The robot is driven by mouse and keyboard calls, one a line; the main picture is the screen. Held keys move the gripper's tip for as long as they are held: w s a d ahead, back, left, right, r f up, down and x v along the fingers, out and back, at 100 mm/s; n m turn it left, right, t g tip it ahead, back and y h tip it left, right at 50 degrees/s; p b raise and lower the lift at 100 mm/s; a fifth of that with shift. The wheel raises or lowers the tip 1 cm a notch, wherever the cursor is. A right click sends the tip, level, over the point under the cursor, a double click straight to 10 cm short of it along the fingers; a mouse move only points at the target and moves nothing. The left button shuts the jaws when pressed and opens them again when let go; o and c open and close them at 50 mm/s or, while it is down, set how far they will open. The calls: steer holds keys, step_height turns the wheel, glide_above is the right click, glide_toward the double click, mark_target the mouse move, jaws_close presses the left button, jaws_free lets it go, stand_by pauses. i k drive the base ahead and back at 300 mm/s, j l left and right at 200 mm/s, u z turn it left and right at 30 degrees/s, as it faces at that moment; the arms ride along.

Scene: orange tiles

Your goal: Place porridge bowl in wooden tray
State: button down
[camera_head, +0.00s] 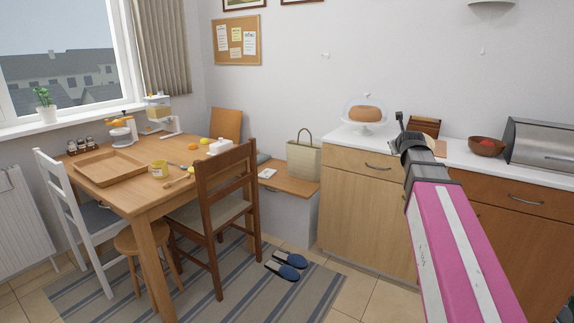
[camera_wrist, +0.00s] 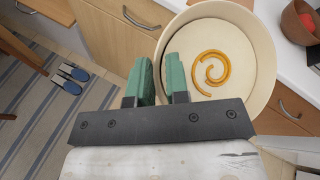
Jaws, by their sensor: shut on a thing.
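The porridge bowl (camera_wrist: 262,95) is cream-coloured with an orange-brown swirl on its contents, seen from above in the wrist view. My gripper (camera_wrist: 159,76) has its two green fingers at the bowl's left rim, shut on the bowl wall. In the head view, the end of my arm is in front of the counter, and the bowl cannot be made out there. The wooden tray (camera_head: 108,168) lies on the dining table at the left of the head view, far from my gripper, and looks empty.
Slippers (camera_head: 286,265) lie on the floor. The counter holds a bread stand (camera_head: 365,114) and a red-brown bowl (camera_head: 486,146).

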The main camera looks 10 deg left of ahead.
mark_target(103, 165)
steer(key=k+j, duration=0.1)
steer(key=j, duration=3.55)
steer(key=k+j, duration=0.15)
steer(key=j, duration=1.65)
